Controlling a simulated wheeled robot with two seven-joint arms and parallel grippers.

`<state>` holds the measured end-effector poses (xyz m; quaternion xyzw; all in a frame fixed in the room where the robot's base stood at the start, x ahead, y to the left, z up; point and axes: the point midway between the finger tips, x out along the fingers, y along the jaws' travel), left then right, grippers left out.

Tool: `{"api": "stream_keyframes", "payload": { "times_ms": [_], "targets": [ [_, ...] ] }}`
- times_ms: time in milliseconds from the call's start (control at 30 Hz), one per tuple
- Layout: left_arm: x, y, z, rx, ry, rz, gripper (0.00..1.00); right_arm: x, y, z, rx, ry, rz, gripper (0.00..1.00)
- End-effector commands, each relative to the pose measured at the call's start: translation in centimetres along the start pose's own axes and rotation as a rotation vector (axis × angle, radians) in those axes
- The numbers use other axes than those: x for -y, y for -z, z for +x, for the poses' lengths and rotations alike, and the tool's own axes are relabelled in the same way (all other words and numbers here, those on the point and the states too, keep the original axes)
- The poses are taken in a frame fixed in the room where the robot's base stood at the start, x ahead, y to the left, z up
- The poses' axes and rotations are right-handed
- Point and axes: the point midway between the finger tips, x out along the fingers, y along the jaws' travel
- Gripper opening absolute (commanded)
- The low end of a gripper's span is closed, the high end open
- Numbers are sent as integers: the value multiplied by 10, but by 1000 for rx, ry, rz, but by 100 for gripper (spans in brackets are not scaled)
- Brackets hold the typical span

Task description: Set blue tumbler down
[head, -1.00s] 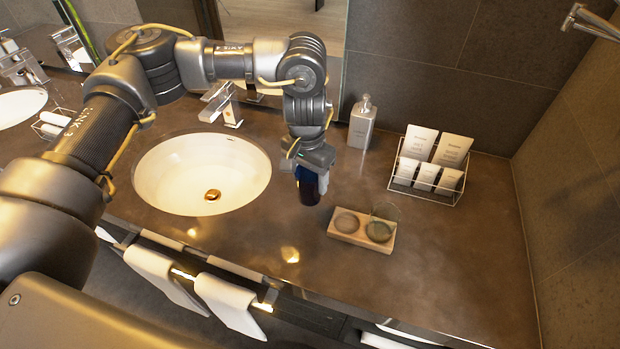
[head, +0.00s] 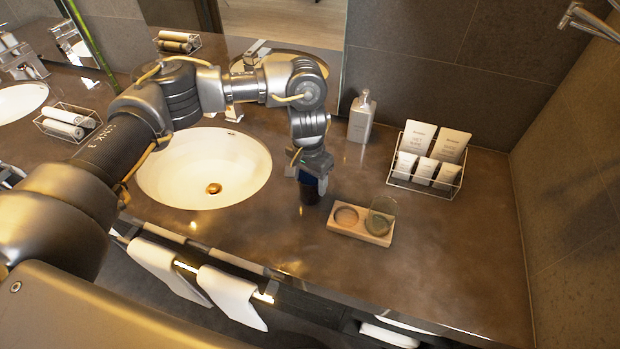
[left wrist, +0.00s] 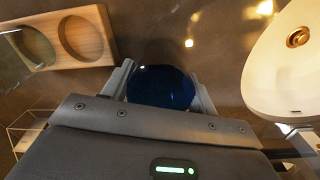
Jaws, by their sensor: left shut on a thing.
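The dark blue tumbler (head: 309,192) is upright between the fingers of my left gripper (head: 312,178), over the counter between the sink and the wooden tray. The left wrist view shows the tumbler (left wrist: 162,88) from above, with a gripper finger on either side. I cannot tell whether its base touches the counter. The wooden tray (head: 336,228) has two round recesses. The left one is empty, and a greenish clear glass (head: 381,219) is in the right one. The tray (left wrist: 92,35) also shows at the upper left in the left wrist view. My right gripper is not in view.
The white sink (head: 160,170) lies left of the tumbler. A soap dispenser (head: 361,118) and a wire rack (head: 425,186) of toiletries stand at the back. Towels (head: 228,292) hang along the front edge. The counter (head: 450,260) right of the tray is clear.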

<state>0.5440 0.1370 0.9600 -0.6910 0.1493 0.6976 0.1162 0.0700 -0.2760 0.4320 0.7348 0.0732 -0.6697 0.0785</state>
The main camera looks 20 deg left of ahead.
Motion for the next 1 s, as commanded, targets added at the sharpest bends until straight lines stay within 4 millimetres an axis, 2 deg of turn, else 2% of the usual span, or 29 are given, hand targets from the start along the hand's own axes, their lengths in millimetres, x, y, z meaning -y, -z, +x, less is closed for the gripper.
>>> {"api": "stream_keyframes", "payload": {
  "times_ms": [100, 133, 300, 533, 667, 767, 1000],
  "targets": [
    [0, 0, 3, 0, -1, 0, 27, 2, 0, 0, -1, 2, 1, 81],
    [0, 0, 3, 0, 0, 0, 61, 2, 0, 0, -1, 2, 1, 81],
    [0, 0, 3, 0, 0, 0, 80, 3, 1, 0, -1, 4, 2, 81],
    [0, 0, 2, 0, 0, 0, 80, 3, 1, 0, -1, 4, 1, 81],
    [0, 1, -5, -3, 1, 1, 80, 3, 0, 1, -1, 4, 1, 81],
    [0, 1, -19, -5, 3, 2, 80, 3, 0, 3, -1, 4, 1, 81],
    [1, 1, -70, -7, 4, 1, 80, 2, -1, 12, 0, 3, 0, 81]
  ]
}}
